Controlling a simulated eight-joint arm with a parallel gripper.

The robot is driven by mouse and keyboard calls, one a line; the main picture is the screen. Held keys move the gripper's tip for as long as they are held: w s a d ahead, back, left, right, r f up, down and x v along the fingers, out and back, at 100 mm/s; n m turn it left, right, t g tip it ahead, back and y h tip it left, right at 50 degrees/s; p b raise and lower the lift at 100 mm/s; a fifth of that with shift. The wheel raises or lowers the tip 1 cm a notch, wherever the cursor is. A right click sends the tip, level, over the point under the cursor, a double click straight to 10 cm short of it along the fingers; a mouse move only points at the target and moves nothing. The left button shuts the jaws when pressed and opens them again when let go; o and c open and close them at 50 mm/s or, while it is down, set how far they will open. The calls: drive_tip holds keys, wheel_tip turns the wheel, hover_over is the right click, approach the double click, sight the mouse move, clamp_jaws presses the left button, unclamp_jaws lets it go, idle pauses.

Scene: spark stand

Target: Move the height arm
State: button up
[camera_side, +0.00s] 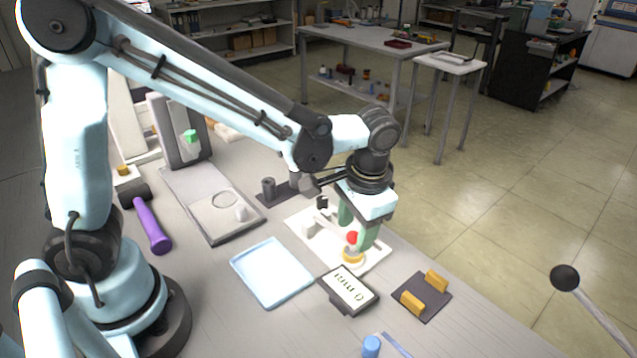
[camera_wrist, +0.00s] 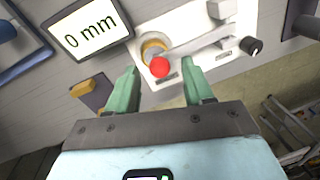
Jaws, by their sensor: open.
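The height arm (camera_wrist: 198,40) is a pale bar on a white base plate (camera_side: 295,215), seen in the wrist view. A red ball (camera_wrist: 159,67) sits at one end of it, by a yellow ring (camera_wrist: 152,46); the ball also shows in the side view (camera_side: 352,238). A black knob (camera_wrist: 251,46) is near the plate's other end. My gripper (camera_wrist: 160,72) is open, its green fingers on either side of the red ball in the wrist view. I cannot tell whether they touch it. A display (camera_wrist: 88,28) reads 0 mm.
A light blue tray (camera_side: 272,272) lies left of the plate. A dark pad with yellow blocks (camera_side: 421,297) is at the right, beyond the display. A purple-handled mallet (camera_side: 150,225) and a grey board (camera_side: 205,190) lie further left. The table edge is close on the right.

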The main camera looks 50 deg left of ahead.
drive_tip(key=shift+a+f, duration=0.1)
drive_tip(key=shift+f, duration=0.35)
clamp_jaws()
